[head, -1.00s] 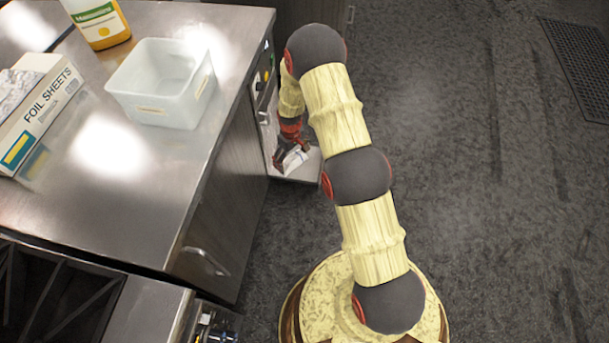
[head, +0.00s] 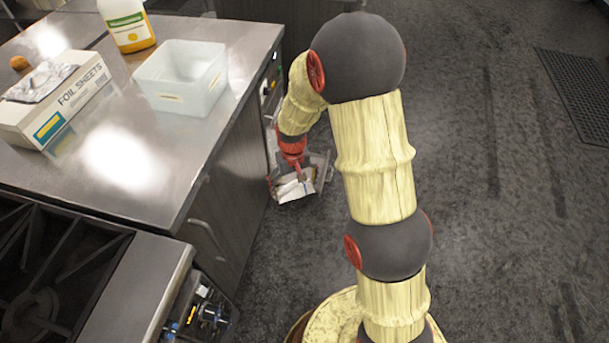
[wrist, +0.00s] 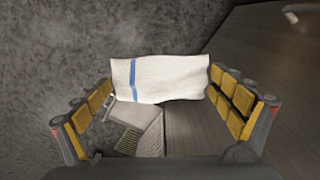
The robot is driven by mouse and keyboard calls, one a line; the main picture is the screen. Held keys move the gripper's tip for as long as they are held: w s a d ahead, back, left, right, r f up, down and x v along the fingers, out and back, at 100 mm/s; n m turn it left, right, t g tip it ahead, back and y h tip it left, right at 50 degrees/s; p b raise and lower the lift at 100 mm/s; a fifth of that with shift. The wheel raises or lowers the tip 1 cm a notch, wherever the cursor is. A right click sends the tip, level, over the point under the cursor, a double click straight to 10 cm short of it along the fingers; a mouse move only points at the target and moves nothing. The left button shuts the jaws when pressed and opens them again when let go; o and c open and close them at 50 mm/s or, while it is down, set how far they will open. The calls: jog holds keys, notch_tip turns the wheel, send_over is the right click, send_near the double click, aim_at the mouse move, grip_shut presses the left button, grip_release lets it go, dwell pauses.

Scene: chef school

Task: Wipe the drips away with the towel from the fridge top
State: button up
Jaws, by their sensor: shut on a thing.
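My gripper (wrist: 160,88) is shut on a white towel with a blue stripe (wrist: 175,78), held across between the yellow-padded fingers. In the head view my gripper (head: 297,178) is low beside the counter's right side, and the towel (head: 293,190) shows as a small white patch there, above the floor. In the wrist view a dark cabinet side is right of and below the towel, and grey floor is at the left. No drips can be made out. I cannot tell which surface is the fridge top.
A dark stove grate (head: 50,265) is at lower left.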

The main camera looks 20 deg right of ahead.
dwell(0.3)
notch_tip(320, 180, up, 16)
jog(key=p, duration=1.2)
jog(key=shift+f, duration=0.15)
